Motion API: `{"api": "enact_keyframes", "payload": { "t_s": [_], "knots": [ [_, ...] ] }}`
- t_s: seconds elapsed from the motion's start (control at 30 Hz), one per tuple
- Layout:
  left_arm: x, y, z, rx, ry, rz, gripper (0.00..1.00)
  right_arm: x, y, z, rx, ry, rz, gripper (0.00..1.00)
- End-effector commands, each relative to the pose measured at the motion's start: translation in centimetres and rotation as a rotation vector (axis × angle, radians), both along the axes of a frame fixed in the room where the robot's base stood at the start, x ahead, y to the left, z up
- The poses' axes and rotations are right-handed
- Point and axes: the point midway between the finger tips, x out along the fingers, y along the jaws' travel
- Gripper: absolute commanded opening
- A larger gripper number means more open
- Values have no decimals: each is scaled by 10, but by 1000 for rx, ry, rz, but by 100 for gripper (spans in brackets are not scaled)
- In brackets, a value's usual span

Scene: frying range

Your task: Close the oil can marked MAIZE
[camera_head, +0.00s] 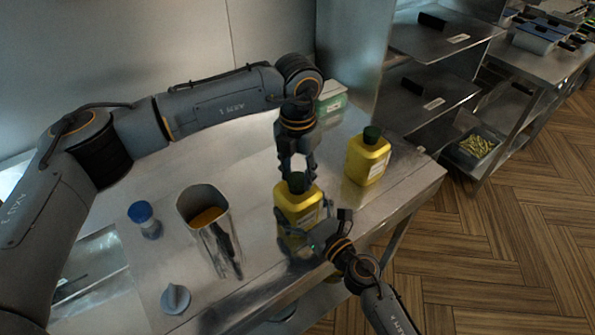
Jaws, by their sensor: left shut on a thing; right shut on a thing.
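Two yellow oil cans with dark green caps stand upright on the steel table. The nearer can (298,203) is in the middle of the view, and its cap (296,186) sits at the neck. My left gripper (297,174) points down from above and is shut on this cap. My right gripper (302,228) reaches in from the front and is shut around the body of the same can, hiding its lower part. The other can (367,160) stands apart to the right, with its cap (372,134) on. The labels are too small to read, so I cannot tell which is MAIZE.
A steel container (190,212) with orange contents and a dark utensil stands left of the nearer can. A blue-capped jar (143,216) and a grey knob-like piece (175,298) are further left. A green-and-white box (331,98) is at the back. The table's front edge is close.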

Motion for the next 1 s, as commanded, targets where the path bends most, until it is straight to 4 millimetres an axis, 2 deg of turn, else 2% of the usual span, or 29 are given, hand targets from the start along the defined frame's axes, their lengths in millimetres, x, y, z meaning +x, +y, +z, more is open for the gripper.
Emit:
{"api": "enact_keyframes", "payload": {
  "t_s": [0.5,0.6,0.73,0.77,0.8,0.87,1.0],
  "knots": [
    [1,1,-1,1,0,-1024,3,0,0,0,1,1,0,0],
    [1,1,-1,2,-1,-1170,3,0,0,0,1,1,-1,0],
    [1,1,-1,2,-1,-1156,3,0,0,0,1,1,-1,0],
    [1,1,-1,2,-1,-1156,42,0,0,0,1,1,-1,0],
    [1,1,-1,2,-1,-1155,50,0,0,0,1,1,-1,0],
    [1,1,-1,1,0,-1154,63,0,0,0,0,0,-1,0],
    [1,1,-1,0,-1,-1154,63,0,0,0,0,0,-1,0]
  ]
}}
